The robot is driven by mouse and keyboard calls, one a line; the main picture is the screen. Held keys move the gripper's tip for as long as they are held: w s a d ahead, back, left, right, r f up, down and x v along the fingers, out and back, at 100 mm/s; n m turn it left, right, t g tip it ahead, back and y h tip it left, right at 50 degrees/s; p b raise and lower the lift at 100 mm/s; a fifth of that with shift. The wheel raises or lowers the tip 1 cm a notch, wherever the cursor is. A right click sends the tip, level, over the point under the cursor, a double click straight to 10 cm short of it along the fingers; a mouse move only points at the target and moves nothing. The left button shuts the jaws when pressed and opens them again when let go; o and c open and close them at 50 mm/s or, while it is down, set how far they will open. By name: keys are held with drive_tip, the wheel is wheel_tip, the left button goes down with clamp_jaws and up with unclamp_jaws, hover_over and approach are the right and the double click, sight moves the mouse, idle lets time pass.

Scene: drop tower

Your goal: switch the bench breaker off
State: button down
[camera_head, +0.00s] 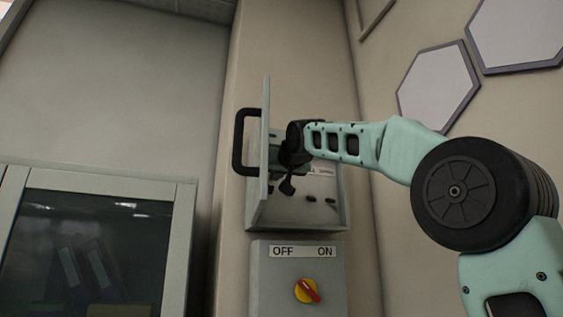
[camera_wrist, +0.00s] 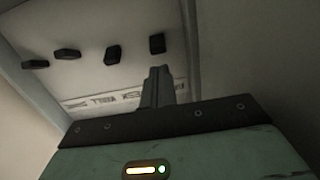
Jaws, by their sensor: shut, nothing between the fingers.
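A grey breaker box (camera_head: 340,215) on the wall stands with its door (camera_head: 265,150) swung open. In the wrist view, a row of several small black switches (camera_wrist: 113,54) sits on its pale panel, with a printed label strip (camera_wrist: 85,101) beside the row. The print is too blurred and upturned to tell which switch is the bench breaker. My gripper (camera_wrist: 158,72) is shut and empty, its fingertips near the rightmost switch (camera_wrist: 157,43) in that view. I cannot tell whether they touch it. In the head view my wrist and the door hide part of the panel.
A black handle (camera_head: 239,142) sticks out from the door. Below the box is a grey switch box (camera_head: 265,285) marked OFF and ON, with a red and yellow knob (camera_head: 307,291). A glass-fronted cabinet (camera_head: 185,235) stands at left. Hexagonal panels (camera_head: 437,83) hang at right.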

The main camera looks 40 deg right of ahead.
drive_tip(key=shift+p+x, duration=0.45)
drive_tip(key=shift+x, duration=0.95)
drive_tip(key=shift+f, duration=0.1)
drive_tip(key=shift+s+f+t+b, duration=0.15)
drive_tip(key=shift+t+b, duration=0.25)
drive_tip(key=shift+b, duration=0.75)
